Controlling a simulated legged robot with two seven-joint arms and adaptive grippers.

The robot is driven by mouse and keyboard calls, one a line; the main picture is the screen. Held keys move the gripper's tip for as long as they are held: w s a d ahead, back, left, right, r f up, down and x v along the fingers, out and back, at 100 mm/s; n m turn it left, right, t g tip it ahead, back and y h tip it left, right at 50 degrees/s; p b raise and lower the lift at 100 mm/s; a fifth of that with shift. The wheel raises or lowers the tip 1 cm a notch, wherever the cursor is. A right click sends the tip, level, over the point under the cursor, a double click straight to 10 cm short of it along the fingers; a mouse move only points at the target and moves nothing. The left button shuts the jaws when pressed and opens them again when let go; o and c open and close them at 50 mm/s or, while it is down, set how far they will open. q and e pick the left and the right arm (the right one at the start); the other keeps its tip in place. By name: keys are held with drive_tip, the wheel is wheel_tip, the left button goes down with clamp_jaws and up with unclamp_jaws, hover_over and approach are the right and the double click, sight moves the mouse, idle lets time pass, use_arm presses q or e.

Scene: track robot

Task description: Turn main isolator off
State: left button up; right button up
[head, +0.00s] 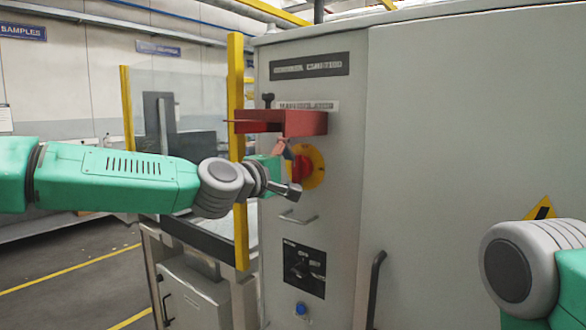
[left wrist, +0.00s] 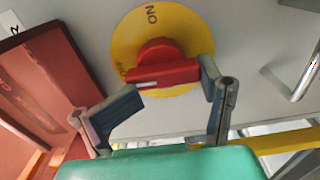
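The main isolator is a red rotary handle (head: 301,168) on a yellow disc (head: 319,166), on the front of a grey cabinet. In the left wrist view the red handle (left wrist: 165,73) lies across the yellow disc (left wrist: 183,27). "ON" reads at the disc's upper edge; lettering at its left edge is partly hidden. My left gripper (head: 287,169) is at the handle. In the left wrist view its fingers (left wrist: 172,80) are spread, one near each end of the handle; I cannot tell if they touch it. My right gripper is out of view.
A red bracket (head: 306,122) juts out just above the isolator, close to my left gripper. Below are a metal pull handle (head: 298,218), a black switch panel (head: 303,268) and a blue button (head: 301,309). A yellow post (head: 237,90) stands left of the cabinet.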

use_arm(q)
drive_tip(key=shift+f, duration=0.25)
drive_tip(key=shift+s+a, duration=0.15)
drive_tip(key=shift+s, duration=0.1)
drive_tip(key=v, duration=1.1)
drive_tip(key=shift+a, duration=0.2)
drive_tip(key=shift+s+d+r, duration=0.1)
